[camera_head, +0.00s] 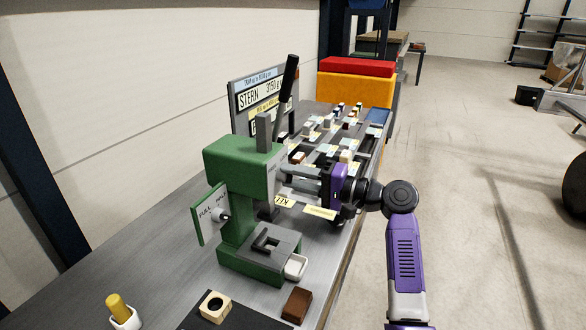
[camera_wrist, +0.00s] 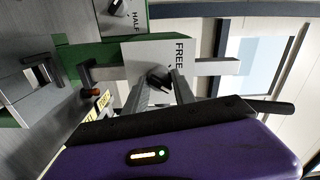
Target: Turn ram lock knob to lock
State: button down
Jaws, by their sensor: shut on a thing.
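A green press (camera_head: 240,165) stands on the bench. In the wrist view a dark knob (camera_wrist: 158,76) sits on a light plate (camera_wrist: 140,60) marked FREE on the press's side; any other marking there is hidden. My gripper (camera_wrist: 160,88) is shut on this knob, a finger on either side of it. In the head view my gripper (camera_head: 284,180) reaches the press's right side from the right, and the knob is hidden there.
A second knob (camera_head: 222,216) sits on a plate marked FULL and HALF on the press's left. A black lever (camera_head: 286,85) rises from the press. A white cup with a yellow handle (camera_head: 118,310), a wooden block (camera_head: 214,307) and a brown block (camera_head: 297,305) stand in front.

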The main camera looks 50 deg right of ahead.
jog(key=shift+m+p, duration=0.5)
jog(key=shift+m, duration=0.5)
jog(key=c, duration=1)
grip_release()
jog(key=shift+c, duration=0.2)
jog(key=b+v, duration=0.2)
jog(key=v, duration=0.6)
